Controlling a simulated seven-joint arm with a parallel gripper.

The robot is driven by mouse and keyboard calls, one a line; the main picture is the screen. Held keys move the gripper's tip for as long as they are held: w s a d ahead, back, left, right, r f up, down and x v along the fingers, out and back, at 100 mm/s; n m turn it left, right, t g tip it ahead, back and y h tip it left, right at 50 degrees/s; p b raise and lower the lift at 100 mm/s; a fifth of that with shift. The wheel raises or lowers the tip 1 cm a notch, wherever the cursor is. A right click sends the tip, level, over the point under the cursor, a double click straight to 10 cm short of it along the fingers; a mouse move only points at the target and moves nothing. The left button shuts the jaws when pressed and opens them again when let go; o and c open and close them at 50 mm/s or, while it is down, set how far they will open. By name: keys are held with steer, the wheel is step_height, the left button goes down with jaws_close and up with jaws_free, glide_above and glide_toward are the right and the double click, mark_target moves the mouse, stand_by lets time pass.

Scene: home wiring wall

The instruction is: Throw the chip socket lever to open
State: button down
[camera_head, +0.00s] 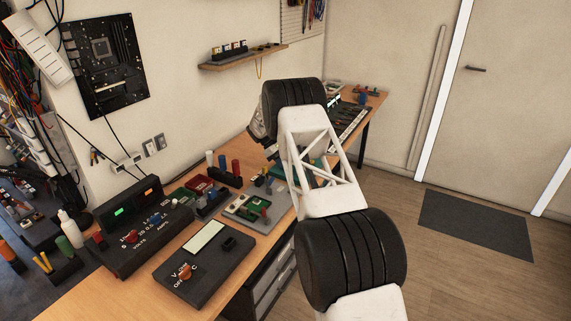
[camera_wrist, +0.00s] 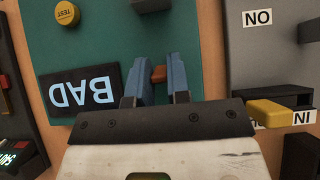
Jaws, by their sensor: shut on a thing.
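In the wrist view, the two blue fingers of my gripper (camera_wrist: 157,85) reach over a green tester board. A small orange-brown lever tip (camera_wrist: 159,73) sits between them, and the gripper is shut on it. I take this for the chip socket lever; its lower part is hidden. A dark block (camera_wrist: 150,5), perhaps the socket, is cut off at the top edge. A display reading BAD (camera_wrist: 79,89) upside down is left of the fingers, and a yellow TEST button (camera_wrist: 66,14) is above it. In the head view my arm hides the gripper and lever.
In the wrist view, a grey panel with a yellow block (camera_wrist: 268,112) stands close to the right. In the head view, a meter (camera_head: 206,260) and a power supply (camera_head: 135,236) stand on the wooden bench (camera_head: 100,287). A shelf (camera_head: 243,57) hangs on the wall.

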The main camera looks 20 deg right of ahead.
steer(key=shift+w+a+f+g+h, duration=0.15)
steer(key=shift+w+a+g+h, duration=0.05)
steer(key=shift+g+h, duration=0.4)
steer(key=shift+w+a+f+g+h, duration=0.1)
steer(key=shift+w+a+g+h, duration=0.1)
steer(key=shift+g+h, duration=0.4)
steer(key=c, duration=1.1)
jaws_free()
steer(key=shift+v, duration=3.8)
steer(key=shift+r, duration=0.1)
